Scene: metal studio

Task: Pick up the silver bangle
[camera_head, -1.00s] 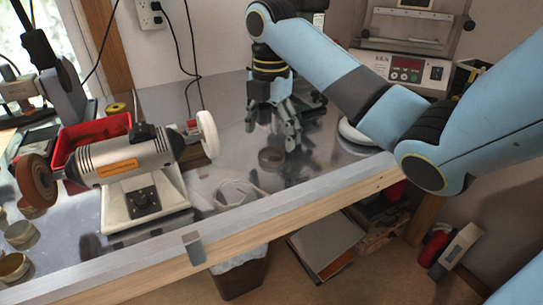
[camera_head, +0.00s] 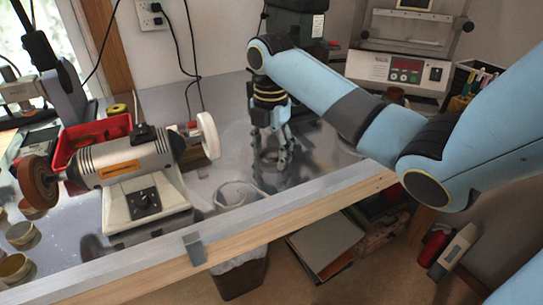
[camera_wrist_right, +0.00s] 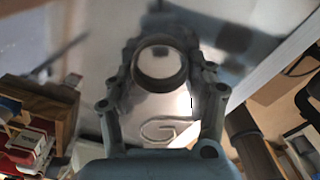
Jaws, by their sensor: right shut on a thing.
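The silver bangle (camera_head: 270,157) is a small, dark-grey metallic ring on the shiny bench top, partly hidden by my fingers in the head view. In the right wrist view the bangle (camera_wrist_right: 160,66) sits between the fingertips. My right gripper (camera_head: 272,158) points down and is shut on it, low at the bench surface. It also shows in the wrist view (camera_wrist_right: 161,68), one finger on each side of the ring. I cannot tell whether the bangle is clear of the bench. My left gripper is out of view.
A bench grinder (camera_head: 135,165) with a white wheel stands left of the gripper, in front of a red bin (camera_head: 85,138). A machine with a control panel (camera_head: 400,70) stands at the back right.

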